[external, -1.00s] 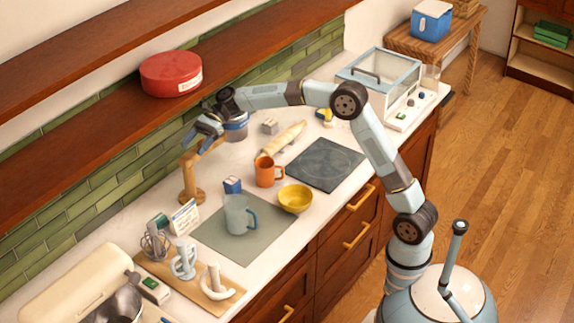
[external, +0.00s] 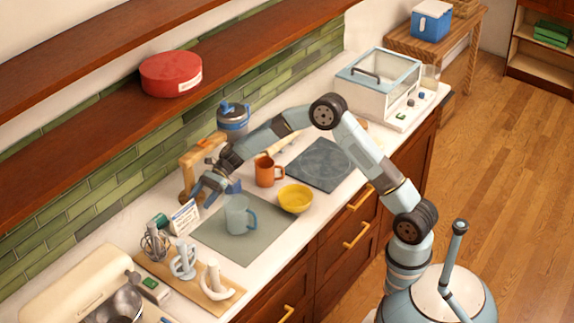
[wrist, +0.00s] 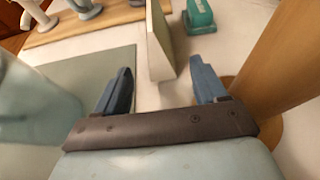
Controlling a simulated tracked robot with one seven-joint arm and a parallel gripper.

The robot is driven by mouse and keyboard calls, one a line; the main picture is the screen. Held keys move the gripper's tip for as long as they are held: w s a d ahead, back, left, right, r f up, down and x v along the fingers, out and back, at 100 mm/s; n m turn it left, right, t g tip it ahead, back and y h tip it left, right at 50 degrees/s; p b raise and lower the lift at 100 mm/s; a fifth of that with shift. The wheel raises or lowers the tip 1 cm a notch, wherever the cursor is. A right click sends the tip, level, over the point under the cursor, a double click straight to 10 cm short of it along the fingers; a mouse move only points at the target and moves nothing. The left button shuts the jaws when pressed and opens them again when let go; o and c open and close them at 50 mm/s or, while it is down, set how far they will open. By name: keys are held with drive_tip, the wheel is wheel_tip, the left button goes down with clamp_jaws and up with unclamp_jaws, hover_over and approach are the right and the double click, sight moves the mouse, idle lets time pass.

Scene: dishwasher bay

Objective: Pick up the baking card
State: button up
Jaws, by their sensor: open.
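The baking card (external: 184,217) is a small upright white card with printed text, standing at the back edge of the grey-green mat. In the wrist view the card (wrist: 160,45) shows nearly edge-on, ahead of my gripper and between the lines of its two fingers. My gripper (external: 200,191) is open and empty, low above the counter just behind the card in the external view. Its two blue fingers are spread in the wrist view (wrist: 161,82), one on each side of the card's near edge. I cannot tell whether a finger touches it.
A wooden stand (external: 188,181) rises close to my gripper; its post (wrist: 278,60) is close beside the right finger. A translucent blue jug (external: 238,216) stands on the mat (external: 215,243), left in the wrist view. A green-topped object (wrist: 199,14) is beyond the card.

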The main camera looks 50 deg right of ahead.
sight(191, 214)
drive_tip(key=shift+x, duration=3.75)
drive_tip(key=shift+c, duration=0.2)
drive_tip(key=c, duration=1.1)
